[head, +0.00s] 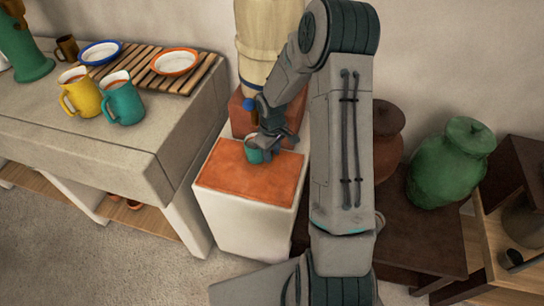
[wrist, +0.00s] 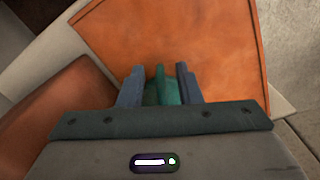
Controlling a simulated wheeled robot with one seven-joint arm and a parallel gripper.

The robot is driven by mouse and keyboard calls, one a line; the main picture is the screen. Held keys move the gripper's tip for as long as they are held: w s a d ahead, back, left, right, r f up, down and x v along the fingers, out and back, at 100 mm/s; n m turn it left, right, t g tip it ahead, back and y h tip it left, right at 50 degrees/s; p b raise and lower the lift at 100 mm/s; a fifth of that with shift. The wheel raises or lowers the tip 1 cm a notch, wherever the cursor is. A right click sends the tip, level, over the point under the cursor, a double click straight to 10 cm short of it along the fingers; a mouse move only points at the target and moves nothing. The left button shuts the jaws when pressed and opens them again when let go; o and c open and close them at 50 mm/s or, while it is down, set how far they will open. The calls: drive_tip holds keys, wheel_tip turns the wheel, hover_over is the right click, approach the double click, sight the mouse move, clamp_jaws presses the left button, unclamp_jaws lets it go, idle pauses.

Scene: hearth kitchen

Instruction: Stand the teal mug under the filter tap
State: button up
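A teal mug (head: 256,151) is at my gripper, over the orange top of the filter's stand (head: 240,176), below and in front of the tap. I cannot tell if its base touches the top. My gripper (head: 268,141) has a finger on each side of the mug and appears shut on it. The wrist view shows teal (wrist: 163,92) between the fingers (wrist: 160,88), with a narrow upright part in the middle; the palm hides the rest. The filter is a tall cream cylinder (head: 262,50) with a blue-handled tap (head: 249,104), partly hidden by my arm.
A second teal mug (head: 123,102) and a yellow mug (head: 81,93) stand on the left counter (head: 60,140), near a slatted rack (head: 150,83) with two bowls. A green jar (head: 452,165) and a brown jar (head: 386,140) stand to the right.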

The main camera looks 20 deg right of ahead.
drive_tip(key=s+a+r+m+t+h, duration=0.15)
drive_tip(key=s+r, duration=0.35)
drive_tip(key=r, duration=0.5)
drive_tip(key=s+a+r+m, duration=0.1)
drive_tip(key=s+r+m, duration=0.1)
drive_tip(key=s+r, duration=0.5)
drive_tip(key=s+a+r+m+y, duration=0.1)
drive_tip(key=s+a+r+m, duration=0.1)
drive_tip(key=s+r, duration=0.6)
drive_tip(key=s+m+t, duration=0.1)
drive_tip(key=s, duration=0.1)
drive_tip(key=shift+s+a+y, duration=0.25)
drive_tip(key=shift+s+y, duration=0.1)
drive_tip(key=shift+s, duration=0.05)
